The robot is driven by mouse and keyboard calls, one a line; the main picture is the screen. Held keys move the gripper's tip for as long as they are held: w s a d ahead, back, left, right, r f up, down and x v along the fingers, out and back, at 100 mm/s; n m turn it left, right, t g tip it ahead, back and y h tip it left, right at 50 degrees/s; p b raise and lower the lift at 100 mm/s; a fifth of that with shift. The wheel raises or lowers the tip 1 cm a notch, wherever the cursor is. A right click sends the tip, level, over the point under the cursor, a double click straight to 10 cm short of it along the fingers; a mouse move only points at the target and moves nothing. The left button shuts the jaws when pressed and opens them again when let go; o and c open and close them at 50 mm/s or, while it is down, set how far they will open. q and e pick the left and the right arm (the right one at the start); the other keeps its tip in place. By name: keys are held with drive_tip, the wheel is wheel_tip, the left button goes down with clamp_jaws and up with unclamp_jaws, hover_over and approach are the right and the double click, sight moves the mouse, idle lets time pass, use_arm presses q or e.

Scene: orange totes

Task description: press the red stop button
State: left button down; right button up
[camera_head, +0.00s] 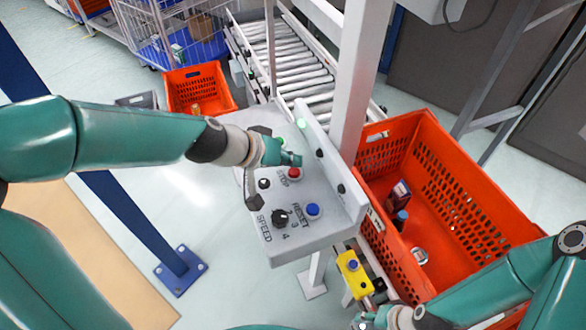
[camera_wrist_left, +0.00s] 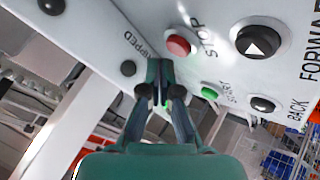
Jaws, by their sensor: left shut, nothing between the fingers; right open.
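The red stop button (camera_head: 294,174) is on the sloped grey control panel (camera_head: 262,222), beside the word STOP. In the left wrist view the red button (camera_wrist_left: 177,46) is just beyond and slightly right of my fingertips. My left gripper (camera_head: 294,160) is shut and empty, its tips close to the button; I cannot tell whether they touch it. The shut fingertips also show in the left wrist view (camera_wrist_left: 160,66). My right gripper (camera_head: 372,318) is open at the bottom edge of the head view, partly cut off.
A blue reset button (camera_head: 313,210) and a black speed knob (camera_head: 280,217) are lower on the panel. Green START (camera_wrist_left: 210,93) and black FORWARD (camera_wrist_left: 258,41) buttons are near the stop button. A white post (camera_head: 358,80) and an orange tote (camera_head: 470,220) stand to the right.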

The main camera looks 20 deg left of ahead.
sight(291, 172)
use_arm(q)
drive_tip(key=shift+f, duration=0.15)
idle(0.3)
drive_tip(key=shift+f+b, duration=0.25)
drive_tip(key=shift+b, duration=0.3)
drive_tip(key=shift+s+f+b, duration=0.1)
drive_tip(key=shift+f+b, duration=0.35)
drive_tip(key=shift+b, duration=0.1)
idle(0.4)
idle(0.4)
drive_tip(key=shift+r+p, duration=0.75)
drive_tip(key=shift+r, duration=0.15)
wheel_tip(291, 172, up, 5)
drive_tip(key=p, duration=0.4)
idle(0.7)
